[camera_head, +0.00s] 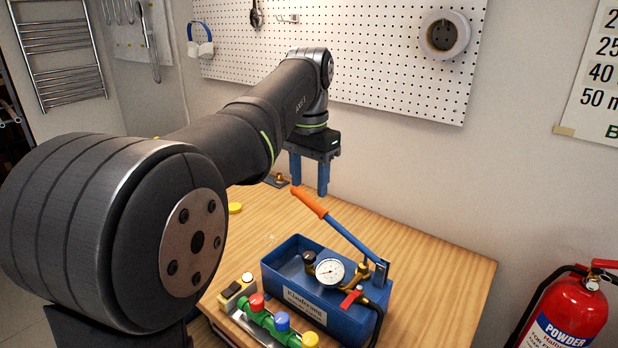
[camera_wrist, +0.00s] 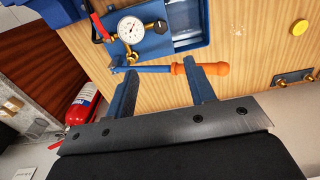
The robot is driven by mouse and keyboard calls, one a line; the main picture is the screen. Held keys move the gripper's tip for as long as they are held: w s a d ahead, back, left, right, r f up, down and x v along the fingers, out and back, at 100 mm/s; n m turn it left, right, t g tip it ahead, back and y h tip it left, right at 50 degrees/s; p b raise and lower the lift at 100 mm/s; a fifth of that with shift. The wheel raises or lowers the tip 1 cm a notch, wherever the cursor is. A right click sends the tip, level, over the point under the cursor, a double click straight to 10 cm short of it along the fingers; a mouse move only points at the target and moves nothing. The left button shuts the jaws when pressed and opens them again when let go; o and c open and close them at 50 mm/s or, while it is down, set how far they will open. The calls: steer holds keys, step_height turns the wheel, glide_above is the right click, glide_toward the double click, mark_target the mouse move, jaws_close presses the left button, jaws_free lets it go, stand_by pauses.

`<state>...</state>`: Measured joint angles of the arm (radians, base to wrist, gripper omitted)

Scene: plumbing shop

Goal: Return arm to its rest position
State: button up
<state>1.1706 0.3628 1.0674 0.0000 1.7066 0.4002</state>
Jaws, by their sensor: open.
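My gripper (camera_head: 309,190) hangs over the back of the wooden table with its two blue fingers pointing down, apart and empty. In the wrist view my gripper (camera_wrist: 160,78) also shows its fingers spread. The blue lever with an orange handle (camera_head: 310,202) slants up from the test pump, its grip end close in front of the fingers in the head view. In the wrist view the lever (camera_wrist: 200,69) lies across the picture beyond the fingertips; I cannot tell the exact distance. My arm's larger links hide the table's left part.
The blue test pump (camera_head: 276,283) with a gauge (camera_head: 330,272) stands on the table (camera_head: 440,262). A manifold with coloured caps (camera_head: 282,322) sits in front. A yellow disc (camera_head: 235,208) lies behind left. A pegboard wall (camera_head: 385,65) is behind; a fire extinguisher (camera_head: 568,312) stands right.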

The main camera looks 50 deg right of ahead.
stand_by(0.5)
steer(key=s+a+f+n+t+h, duration=0.1)
steer(key=s+a+f+n+t, duration=0.1)
steer(key=s+n, duration=0.3)
steer(key=shift+a+n+t+h, duration=0.4)
steer(key=shift+a+n+t, duration=0.2)
steer(key=shift+n, duration=1.8)
steer(key=shift+s, duration=0.1)
